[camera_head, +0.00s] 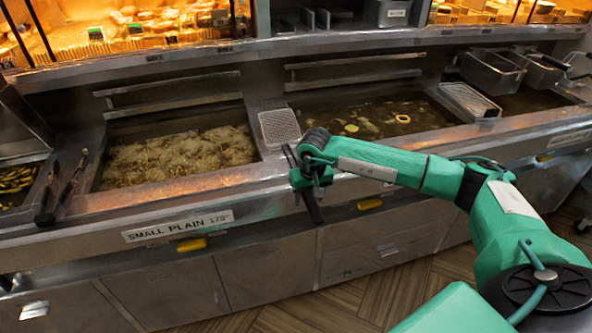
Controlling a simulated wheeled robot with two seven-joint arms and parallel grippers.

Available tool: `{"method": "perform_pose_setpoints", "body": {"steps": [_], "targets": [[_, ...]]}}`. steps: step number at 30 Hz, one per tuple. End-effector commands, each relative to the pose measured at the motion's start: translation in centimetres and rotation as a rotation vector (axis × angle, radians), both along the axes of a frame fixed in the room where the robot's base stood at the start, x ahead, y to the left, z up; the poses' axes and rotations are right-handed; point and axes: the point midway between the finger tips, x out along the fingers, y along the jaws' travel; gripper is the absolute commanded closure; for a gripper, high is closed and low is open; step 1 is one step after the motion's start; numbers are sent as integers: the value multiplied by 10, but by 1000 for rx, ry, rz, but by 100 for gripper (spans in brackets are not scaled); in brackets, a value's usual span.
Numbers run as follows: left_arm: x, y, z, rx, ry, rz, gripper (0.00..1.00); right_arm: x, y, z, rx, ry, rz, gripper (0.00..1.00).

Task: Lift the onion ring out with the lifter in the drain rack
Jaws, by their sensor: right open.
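A pale onion ring (402,118) floats in the oil of the right fryer vat (440,118), near its right side. Another pale piece (351,128) and several smaller browned pieces float to its left. A perforated drain rack (279,127) sits between the two vats, and a second one (470,100) sits at the right vat's right side. I cannot make out a lifter in either rack. My left gripper is not in view.
The left vat (180,155) is full of bubbling, frying food. Two dark-handled tools (72,178) lean at its left edge. Metal baskets (492,72) stand at the back right. A heated display shelf runs along the back.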

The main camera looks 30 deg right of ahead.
Motion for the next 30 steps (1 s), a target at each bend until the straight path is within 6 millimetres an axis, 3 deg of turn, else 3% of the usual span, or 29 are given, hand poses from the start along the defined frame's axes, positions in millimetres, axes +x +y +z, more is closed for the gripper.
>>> {"method": "perform_pose_setpoints", "body": {"steps": [2, 10, 17, 30], "targets": [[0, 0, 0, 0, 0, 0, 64, 0, 0, 0, 0, 0, 0, 45], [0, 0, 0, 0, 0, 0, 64, 0, 0, 0, 0, 0, 0, 98], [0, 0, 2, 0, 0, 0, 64, 1, 0, 5, 0, -3, 0, 100], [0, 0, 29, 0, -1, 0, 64, 1, 0, 71, 0, -4, 0, 100]]}}
